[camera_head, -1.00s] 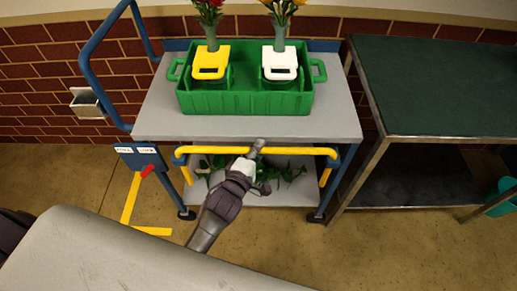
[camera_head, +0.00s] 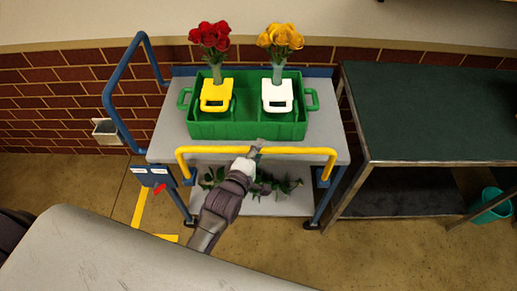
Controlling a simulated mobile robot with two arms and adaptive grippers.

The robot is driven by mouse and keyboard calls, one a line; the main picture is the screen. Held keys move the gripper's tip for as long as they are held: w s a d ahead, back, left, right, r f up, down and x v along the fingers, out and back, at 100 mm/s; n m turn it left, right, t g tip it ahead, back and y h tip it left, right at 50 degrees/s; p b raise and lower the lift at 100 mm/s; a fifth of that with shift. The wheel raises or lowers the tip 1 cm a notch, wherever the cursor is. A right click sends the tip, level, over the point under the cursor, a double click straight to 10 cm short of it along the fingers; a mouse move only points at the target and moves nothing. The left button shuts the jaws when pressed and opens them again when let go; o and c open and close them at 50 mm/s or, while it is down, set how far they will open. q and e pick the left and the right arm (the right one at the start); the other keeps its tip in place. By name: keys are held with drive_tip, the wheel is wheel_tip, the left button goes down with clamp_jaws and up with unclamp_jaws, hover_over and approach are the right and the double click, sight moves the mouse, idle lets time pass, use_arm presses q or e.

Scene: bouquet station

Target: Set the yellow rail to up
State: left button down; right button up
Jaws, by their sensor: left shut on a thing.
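The yellow rail (camera_head: 300,151) runs across the front of the blue-framed cart. Its bar stands in front of and slightly above the front edge of the top shelf (camera_head: 330,140), with a bent leg at each end going down to blue brackets. My left gripper (camera_head: 256,148) is shut on the rail near its middle; the fingers partly hide the bar there. My right gripper is not in view.
A green crate (camera_head: 245,131) on the cart holds a yellow-handled and a white-handled holder with red roses (camera_head: 209,36) and yellow roses (camera_head: 280,38). A blue box with a red lever (camera_head: 160,188) is at the cart's left. A green-topped table (camera_head: 430,110) stands right.

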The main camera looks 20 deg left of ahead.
use_arm(q)
drive_tip(key=shift+w+r, duration=0.15)
drive_tip(key=shift+r, duration=0.3)
drive_tip(key=c, duration=1.1)
unclamp_jaws()
drive_tip(key=shift+c, duration=0.2)
drive_tip(key=shift+o, duration=0.6)
drive_tip(key=shift+f, duration=0.15)
drive_tip(key=shift+s, duration=0.35)
drive_tip(key=v, duration=1.1)
drive_tip(key=shift+s, duration=0.3)
